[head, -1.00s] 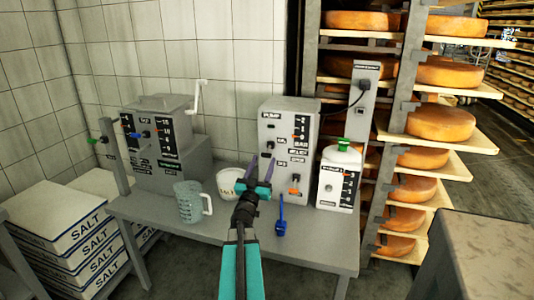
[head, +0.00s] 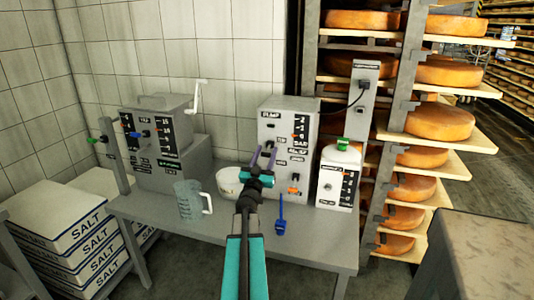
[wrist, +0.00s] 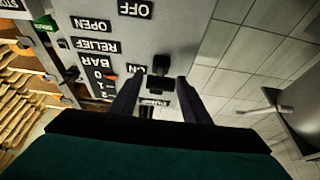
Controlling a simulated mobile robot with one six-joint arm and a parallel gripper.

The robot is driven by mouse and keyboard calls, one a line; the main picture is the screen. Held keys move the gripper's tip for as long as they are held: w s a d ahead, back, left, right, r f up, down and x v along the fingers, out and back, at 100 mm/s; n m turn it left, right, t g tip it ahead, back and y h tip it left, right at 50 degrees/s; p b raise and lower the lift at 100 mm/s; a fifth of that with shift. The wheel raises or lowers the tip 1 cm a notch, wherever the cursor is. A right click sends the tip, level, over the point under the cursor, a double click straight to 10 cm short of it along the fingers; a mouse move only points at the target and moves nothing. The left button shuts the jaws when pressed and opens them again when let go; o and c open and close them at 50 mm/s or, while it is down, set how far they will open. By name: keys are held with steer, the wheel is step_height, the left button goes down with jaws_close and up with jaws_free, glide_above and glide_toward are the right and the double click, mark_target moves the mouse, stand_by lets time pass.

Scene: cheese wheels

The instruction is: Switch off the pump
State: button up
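The pump (head: 285,125) is a grey box on the table with a PUMP label, a gauge scale and several small labels. Its black switch (wrist: 160,66) shows in the wrist view beside the ON label (wrist: 137,69); the OFF label (wrist: 131,9) is farther from my gripper. My gripper (head: 264,152) is in front of the pump's left side. In the wrist view its fingers (wrist: 158,82) are apart, one on each side of the switch. I cannot tell if they touch it. The head view shows the switch poorly behind the fingers.
A white canister (head: 338,180) stands right of the pump. A blue tool (head: 281,222), a clear jug (head: 188,200) and a white bowl (head: 229,183) are on the table (head: 310,245). A grey machine (head: 165,150) with a crank stands left. Cheese shelves are at right.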

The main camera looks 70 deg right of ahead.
steer(key=c, duration=0.8)
steer(key=b, duration=0.3)
steer(key=shift+f+h, duration=0.3)
steer(key=shift+f, duration=0.1)
steer(key=b, duration=0.2)
steer(key=h+b, duration=0.1)
steer(key=b, duration=0.2)
steer(key=shift+d+f+h+b, duration=0.2)
steer(key=shift+f+h+b, duration=0.1)
steer(key=shift+f+b, duration=0.05)
steer(key=shift+r+b, duration=0.1)
steer(key=shift+b, duration=0.35)
steer(key=o, duration=1)
steer(key=shift+o, duration=0.2)
